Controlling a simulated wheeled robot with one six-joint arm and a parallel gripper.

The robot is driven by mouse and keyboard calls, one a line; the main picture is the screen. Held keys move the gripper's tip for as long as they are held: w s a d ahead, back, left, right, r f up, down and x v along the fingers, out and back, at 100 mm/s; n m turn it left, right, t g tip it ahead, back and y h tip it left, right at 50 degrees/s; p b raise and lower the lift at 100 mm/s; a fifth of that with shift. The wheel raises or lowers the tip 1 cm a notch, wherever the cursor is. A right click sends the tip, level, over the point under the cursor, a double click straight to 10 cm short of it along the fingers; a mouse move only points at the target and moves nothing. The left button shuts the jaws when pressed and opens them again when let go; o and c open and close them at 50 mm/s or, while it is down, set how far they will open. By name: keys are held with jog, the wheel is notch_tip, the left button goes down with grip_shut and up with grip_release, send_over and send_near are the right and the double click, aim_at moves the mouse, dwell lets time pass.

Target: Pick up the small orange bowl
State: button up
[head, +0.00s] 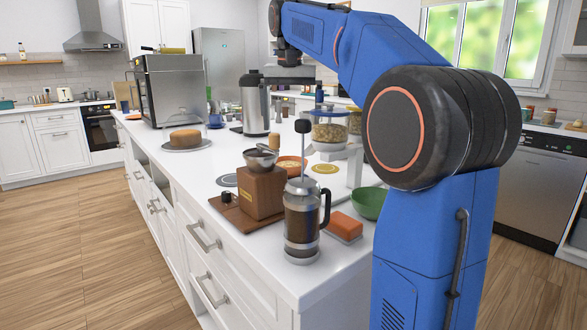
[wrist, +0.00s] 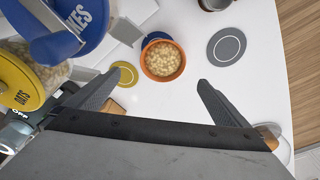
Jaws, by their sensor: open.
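The small orange bowl (head: 299,172) stands upright on the white counter, behind the brown coffee grinder in the head view. In the wrist view the bowl (wrist: 162,78) is filled with pale, beige pieces and sits on or against a dark blue disc (wrist: 154,37). My gripper (wrist: 158,83) is open and empty, its fingers spread wide on either side of the bowl's line in the wrist view. The bowl lies beyond the fingertips, apart from them. In the head view my gripper (head: 290,80) is above the counter, higher than the bowl.
Glass jars with a blue lid (wrist: 75,25) and yellow lid (wrist: 22,80) stand close at left in the wrist view. A yellow disc (wrist: 125,73) and grey disc (wrist: 226,47) lie flat. The grinder (head: 263,193), coffee press (head: 302,220) and green bowl (head: 369,204) stand nearby.

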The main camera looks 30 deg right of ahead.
send_near(290, 163)
jog(key=s+f, duration=0.1)
jog(key=s+a+f, duration=0.1)
jog(key=s+f, duration=0.1)
jog(key=shift+s, duration=0.15)
jog(key=shift+w+f, duration=0.15)
jog(key=shift+f, duration=0.8)
jog(key=shift+w+f, duration=0.2)
jog(key=shift+f, duration=0.7)
jog(key=shift+w+f, duration=0.15)
jog(key=shift+f, duration=0.8)
jog(key=c, duration=1.3)
jog(key=shift+r, duration=0.1)
